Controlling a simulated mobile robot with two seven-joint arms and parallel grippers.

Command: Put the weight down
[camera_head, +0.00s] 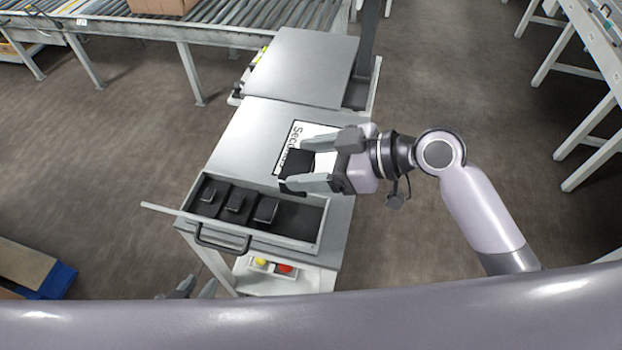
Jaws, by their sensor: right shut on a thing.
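My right gripper (308,163) is shut on a black block-like weight (294,163). It holds the weight over the white printed sheet (299,132) on the grey cabinet top. The weight covers part of the sheet's lettering, and I cannot tell whether it touches the surface. Three more dark weights sit in a row in the open drawer (322,228): a left one (209,194), a middle one (235,202) and a right one (266,210). My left gripper (198,285) shows only partly at the bottom, low beside the cabinet, its fingertips apart with nothing seen between them.
A flat grey scale-like plate (303,66) stands behind the cabinet top (245,140), whose left part is clear. The drawer handle (222,243) juts out at the front. A red button (285,268) and a yellow one (262,262) sit below. A roller conveyor (225,22) runs behind.

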